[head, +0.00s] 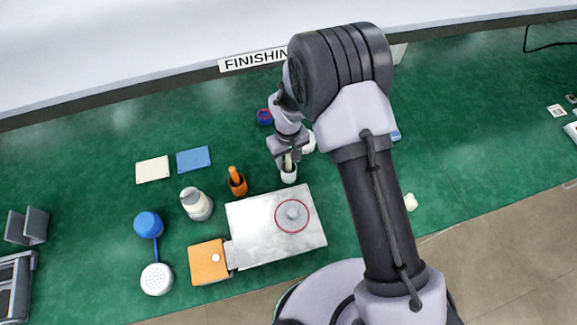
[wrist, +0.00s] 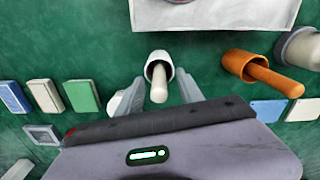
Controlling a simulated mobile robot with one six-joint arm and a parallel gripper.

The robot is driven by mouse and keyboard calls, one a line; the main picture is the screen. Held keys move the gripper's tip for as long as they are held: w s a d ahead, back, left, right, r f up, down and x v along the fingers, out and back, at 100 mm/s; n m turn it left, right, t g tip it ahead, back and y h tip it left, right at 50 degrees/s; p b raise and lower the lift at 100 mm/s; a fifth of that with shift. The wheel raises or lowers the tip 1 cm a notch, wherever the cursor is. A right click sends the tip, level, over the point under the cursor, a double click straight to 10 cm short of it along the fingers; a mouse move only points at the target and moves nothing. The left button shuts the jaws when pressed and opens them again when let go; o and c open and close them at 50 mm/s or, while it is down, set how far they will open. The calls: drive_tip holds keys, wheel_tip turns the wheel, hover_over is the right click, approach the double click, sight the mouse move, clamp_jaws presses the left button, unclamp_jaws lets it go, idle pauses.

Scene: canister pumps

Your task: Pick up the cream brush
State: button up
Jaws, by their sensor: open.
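The cream brush (wrist: 159,84) stands in a white cup (wrist: 158,58), its handle sticking up out of the cup's mouth. In the head view the white cup (head: 289,176) is just behind the metal plate, and the brush (head: 288,162) shows partly below my gripper. My gripper (head: 287,152) is above the cup. In the wrist view its open fingers (wrist: 158,100) lie on either side of the brush handle, apart from it. Whether the fingertips are level with the handle is hard to tell.
An orange cup with an orange brush (head: 237,182) stands left of the white cup. A metal plate (head: 250,245) with a red ring lies in front.

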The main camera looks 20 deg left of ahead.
wheel_tip(320, 180, down, 2)
drive_tip(key=shift+w+f, duration=0.1)
clamp_jaws()
